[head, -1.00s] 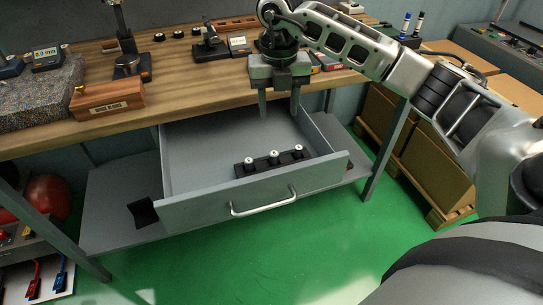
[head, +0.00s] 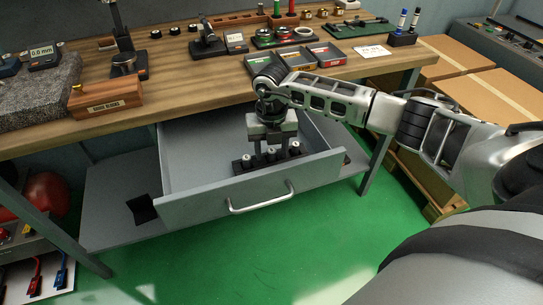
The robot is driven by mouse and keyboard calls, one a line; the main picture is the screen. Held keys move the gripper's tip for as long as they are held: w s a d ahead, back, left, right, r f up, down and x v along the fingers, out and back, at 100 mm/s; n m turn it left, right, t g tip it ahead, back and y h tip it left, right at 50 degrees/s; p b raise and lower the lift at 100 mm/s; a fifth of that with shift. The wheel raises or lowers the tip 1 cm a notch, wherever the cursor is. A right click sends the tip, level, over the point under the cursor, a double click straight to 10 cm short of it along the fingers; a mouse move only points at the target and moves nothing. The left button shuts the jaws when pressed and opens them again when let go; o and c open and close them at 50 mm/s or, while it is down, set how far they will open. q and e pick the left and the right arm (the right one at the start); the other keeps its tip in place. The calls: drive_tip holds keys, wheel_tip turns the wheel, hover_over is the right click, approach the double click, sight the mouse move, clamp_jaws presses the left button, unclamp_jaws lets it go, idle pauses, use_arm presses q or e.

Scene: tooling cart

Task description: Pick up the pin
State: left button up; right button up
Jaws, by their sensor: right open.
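Three pale, short pins stand in a black holder block (head: 240,168) inside the open drawer: a left pin (head: 246,159), a middle pin (head: 271,153) and a right pin (head: 295,148). My right gripper (head: 271,149) points down into the drawer, open, with its fingers at about the middle pin, one on each side as seen here. I cannot tell whether the fingers touch the pin or the block. My left gripper is not in view.
The grey drawer (head: 190,210) hangs open below the wooden bench top (head: 180,100), and its left part is empty. A gauge blocks box (head: 104,100), small trays (head: 325,54) and a marker holder (head: 402,38) stand on the bench. Cardboard boxes (head: 500,92) are at right.

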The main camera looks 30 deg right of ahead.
drive_tip(key=shift+f, duration=0.1)
drive_tip(key=shift+c, duration=0.3)
drive_tip(key=c, duration=1)
